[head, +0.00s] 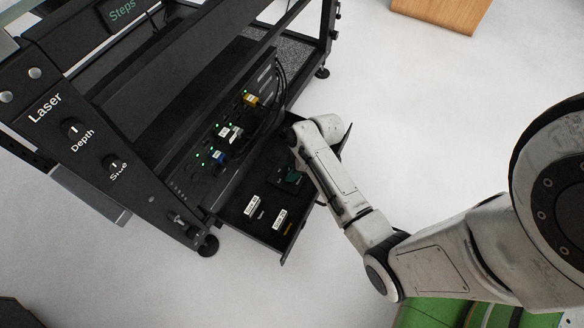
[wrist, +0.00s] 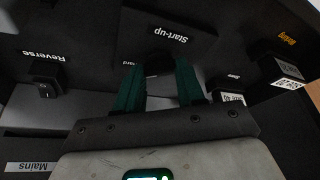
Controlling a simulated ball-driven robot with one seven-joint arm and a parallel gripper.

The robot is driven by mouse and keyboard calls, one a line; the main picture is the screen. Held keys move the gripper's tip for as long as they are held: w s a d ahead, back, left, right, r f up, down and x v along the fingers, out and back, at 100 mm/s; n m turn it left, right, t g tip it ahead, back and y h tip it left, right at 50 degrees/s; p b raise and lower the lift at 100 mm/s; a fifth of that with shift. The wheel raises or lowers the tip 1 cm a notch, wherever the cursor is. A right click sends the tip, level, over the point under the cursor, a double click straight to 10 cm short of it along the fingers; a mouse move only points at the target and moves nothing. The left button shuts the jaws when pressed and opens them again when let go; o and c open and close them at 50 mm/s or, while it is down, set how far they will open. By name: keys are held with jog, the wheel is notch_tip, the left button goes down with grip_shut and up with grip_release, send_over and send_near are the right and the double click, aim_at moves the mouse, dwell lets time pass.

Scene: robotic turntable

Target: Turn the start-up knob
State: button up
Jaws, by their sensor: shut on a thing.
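The start-up knob (wrist: 160,66) is a dark shape below the upside-down "Start-up" label in the wrist view. My gripper (wrist: 158,82) has its two teal fingers on either side of it, shut on it. The knob is dim and mostly hidden between the fingers, so its turned angle cannot be told. In the head view my gripper (head: 292,176) shows as a small green patch over the black pull-out panel (head: 236,208), partly behind my arm. The knob cannot be made out there.
A Reverse switch (wrist: 45,90) sits left of my fingers. Black labelled blocks (wrist: 286,70) stand at the right. In the head view, plugged cables (head: 262,100) run behind the panel, and Depth (head: 73,129) and Size (head: 113,164) knobs are on the frame. The pale floor is clear.

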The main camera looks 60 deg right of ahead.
jog(key=shift+r, duration=0.1)
jog(key=shift+w+r+n+g+p, duration=0.15)
jog(key=shift+n+g+p, duration=0.15)
jog(key=shift+n+p, duration=0.65)
jog(key=n+y+p, duration=0.1)
jog(key=n, duration=0.1)
jog(key=shift+d+n+g, duration=0.1)
jog(key=shift+n+g, duration=0.2)
jog(key=shift+n, duration=0.05)
jog(key=n, duration=0.1)
jog(key=n+g+p, duration=0.1)
jog(key=n, duration=0.1)
jog(key=shift+w+f+n+y, duration=0.2)
jog(key=shift+n+y, duration=0.1)
jog(key=shift+y, duration=0.1)
jog(key=shift+d+n+g, duration=0.1)
jog(key=shift+n+g, duration=0.7)
jog(key=shift+n, duration=0.8)
jog(key=o, duration=1)
jog(key=shift+o, duration=0.2)
